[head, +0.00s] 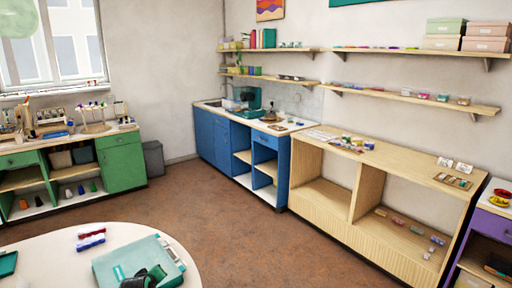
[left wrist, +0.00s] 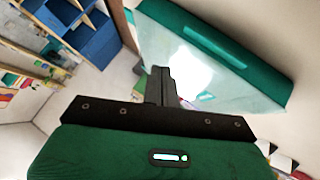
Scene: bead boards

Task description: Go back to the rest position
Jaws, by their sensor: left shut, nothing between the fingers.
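My left gripper shows in the left wrist view (left wrist: 161,72), with its dark fingers together and nothing between them. Its green body fills the bottom of that view. In the head view, a green and black shape at the bottom edge appears to be part of my left gripper, over a teal board (head: 112,258) on the pale round table (head: 50,246). I cannot tell whether it touches the board. The wrist view shows a teal-edged pale panel (left wrist: 222,40) beyond the fingers. My right gripper is not in view.
Red, white and blue pieces (head: 91,237) lie beside the board. A green cabinet (head: 122,162) stands at left, a blue cabinet (head: 222,142) at the back, and a wooden shelf unit (head: 340,210) at right. The brown floor (head: 240,225) between them is clear.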

